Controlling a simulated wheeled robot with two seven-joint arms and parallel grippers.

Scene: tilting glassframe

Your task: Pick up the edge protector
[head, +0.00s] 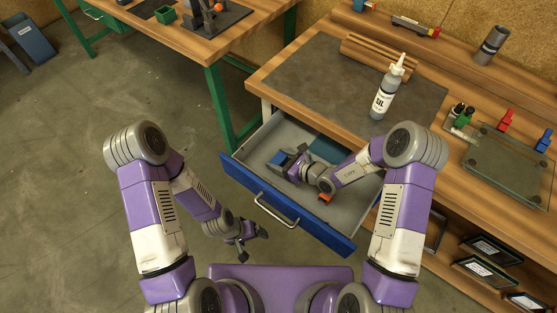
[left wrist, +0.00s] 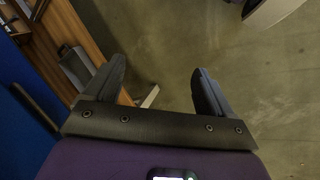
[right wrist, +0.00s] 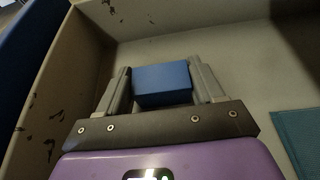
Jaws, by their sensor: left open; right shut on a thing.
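The edge protector is a small blue block (head: 279,158) at the left inside the open drawer. It also shows in the right wrist view (right wrist: 163,84), between the two fingers. My right gripper (head: 288,162) reaches down into the drawer and is shut on this block. The fingers hide the block's sides, and I cannot tell whether it still touches the drawer floor. My left gripper (head: 255,245) is open and empty in front of the drawer, low over the floor. Its spread fingers show in the left wrist view (left wrist: 158,75).
The drawer (head: 336,243) has a blue front and grey walls around my right gripper. A teal piece (head: 326,149) and a small orange-red item (head: 326,198) lie inside. On the bench above stand a glue bottle (head: 386,92) and a glass panel (head: 505,172).

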